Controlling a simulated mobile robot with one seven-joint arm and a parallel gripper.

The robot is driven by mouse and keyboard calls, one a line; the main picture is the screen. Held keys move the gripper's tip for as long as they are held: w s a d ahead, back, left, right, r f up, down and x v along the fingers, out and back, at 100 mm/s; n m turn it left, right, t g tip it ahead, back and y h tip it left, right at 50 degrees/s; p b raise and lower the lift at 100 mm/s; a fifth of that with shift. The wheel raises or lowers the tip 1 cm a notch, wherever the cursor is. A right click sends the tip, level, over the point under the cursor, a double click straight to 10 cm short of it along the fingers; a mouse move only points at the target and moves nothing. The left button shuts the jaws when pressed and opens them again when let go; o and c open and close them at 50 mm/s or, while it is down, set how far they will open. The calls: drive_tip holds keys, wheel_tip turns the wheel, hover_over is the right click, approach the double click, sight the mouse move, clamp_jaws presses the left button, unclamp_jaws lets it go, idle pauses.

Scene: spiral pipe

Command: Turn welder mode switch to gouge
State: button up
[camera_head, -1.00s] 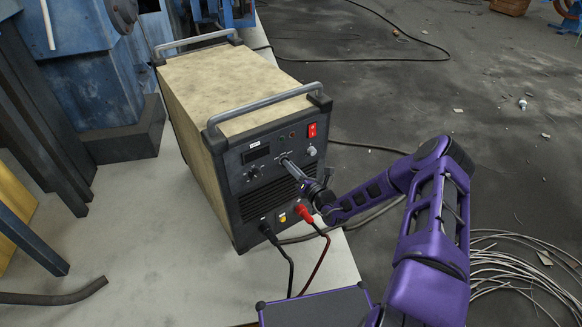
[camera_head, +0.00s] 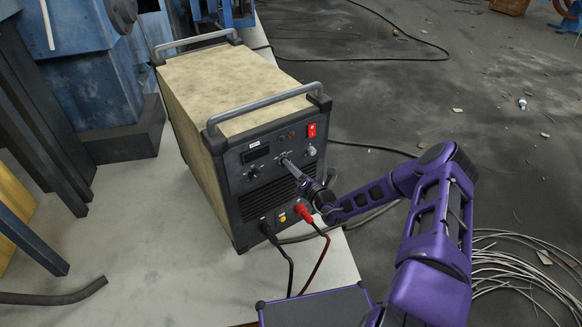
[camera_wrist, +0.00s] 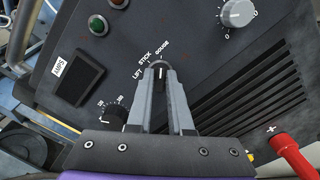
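The welder (camera_head: 222,95) is a tan box with a dark front panel, standing on a light table. Its mode switch (camera_wrist: 160,73) is a small dark knob with a white mark, below the labels LIFT, STICK and GOUGE in the wrist view. The mark points roughly up in that picture, near the GOUGE label; I cannot tell if it is exactly in line. My gripper (camera_wrist: 160,76) has one finger on each side of the knob and appears shut on it. In the head view my gripper (camera_head: 288,163) reaches the panel from the lower right, and the knob is hidden.
A numbered dial (camera_wrist: 238,13) and another knob (camera_wrist: 114,115) flank the switch. A red cable plug (camera_head: 303,212) and a dark plug (camera_head: 266,227) stick out low on the panel. A red power switch (camera_head: 312,130) is at the upper right.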

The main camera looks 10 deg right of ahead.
drive_tip(key=o, duration=0.3)
drive_tip(key=p+v, duration=0.1)
drive_tip(key=v, duration=1.6)
drive_tip(key=shift+s+d+f, duration=0.1)
drive_tip(key=shift+s+d, duration=0.05)
drive_tip(key=shift+s, duration=0.05)
